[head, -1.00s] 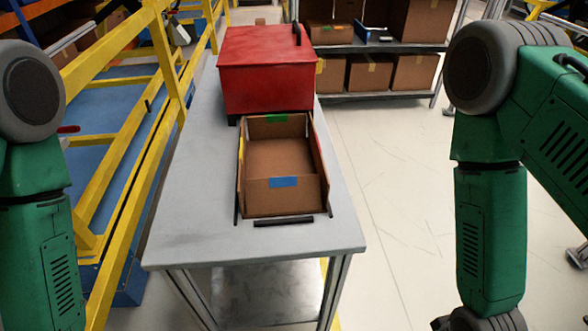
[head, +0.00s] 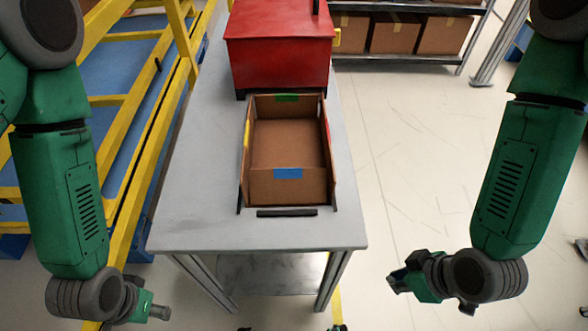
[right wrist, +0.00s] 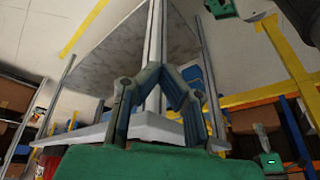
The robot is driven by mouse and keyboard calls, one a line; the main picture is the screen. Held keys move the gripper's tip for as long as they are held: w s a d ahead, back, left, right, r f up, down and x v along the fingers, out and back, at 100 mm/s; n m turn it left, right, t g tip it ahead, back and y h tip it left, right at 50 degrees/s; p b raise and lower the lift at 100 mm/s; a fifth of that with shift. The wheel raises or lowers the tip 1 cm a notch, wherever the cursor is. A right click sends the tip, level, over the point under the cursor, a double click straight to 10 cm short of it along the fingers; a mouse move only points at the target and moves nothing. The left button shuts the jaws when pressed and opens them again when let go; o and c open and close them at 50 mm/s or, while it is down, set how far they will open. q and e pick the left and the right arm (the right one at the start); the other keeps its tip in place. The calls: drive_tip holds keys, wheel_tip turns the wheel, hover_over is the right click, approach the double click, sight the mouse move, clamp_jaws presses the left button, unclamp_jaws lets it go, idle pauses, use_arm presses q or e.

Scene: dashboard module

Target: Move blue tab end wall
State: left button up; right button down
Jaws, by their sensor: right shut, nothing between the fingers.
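The blue tab (head: 288,173) is on the near end wall (head: 287,190) of an open cardboard tray (head: 286,143) on the table. This wall stands upright at the tray's near end. My right gripper (head: 396,281) is right of and below the table, well apart from the tray. In the right wrist view, its fingers (right wrist: 160,73) are shut and empty, with a table leg behind them. My left gripper (head: 160,312) is low at the left of the table, apart from it; its fingers are too small to tell.
The grey table (head: 190,215) has free room left of the tray. A red box (head: 279,50) stands behind it. A dark bar (head: 287,212) lies before the near wall. A yellow frame (head: 150,120) runs along the left, and a shelf with cartons (head: 395,35) stands behind.

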drive_tip(key=w+a+r+n+t+y, duration=0.1)
drive_tip(key=w+a+r+n, duration=0.1)
drive_tip(key=w+a+r+n+y, duration=0.1)
drive_tip(key=a+r+n, duration=0.1)
drive_tip(key=w+a+r+n+t+y, duration=0.1)
drive_tip(key=w+a+r+n, duration=0.1)
drive_tip(key=a+n, duration=0.1)
drive_tip(key=shift+w+r+t, duration=0.3)
drive_tip(key=shift+r, duration=0.05)
drive_tip(key=n+t+y, duration=0.3)
drive_tip(key=n+y, duration=0.1)
drive_tip(key=n, duration=0.4)
approach(282, 174)
drive_tip(key=s+d+r, duration=0.2)
drive_tip(key=s+r, duration=0.2)
drive_tip(key=x, duration=1)
drive_tip(key=shift+s+a+f, duration=0.15)
drive_tip(key=shift+s+f, duration=0.05)
drive_tip(key=shift+f, duration=0.1)
drive_tip(key=shift+w+f, duration=0.65)
drive_tip(key=shift+w, duration=0.3)
drive_tip(key=shift+w+d+f, duration=0.25)
drive_tip(key=shift+w+f, duration=0.15)
drive_tip(key=shift+w, duration=0.05)
drive_tip(key=shift+a, duration=0.1)
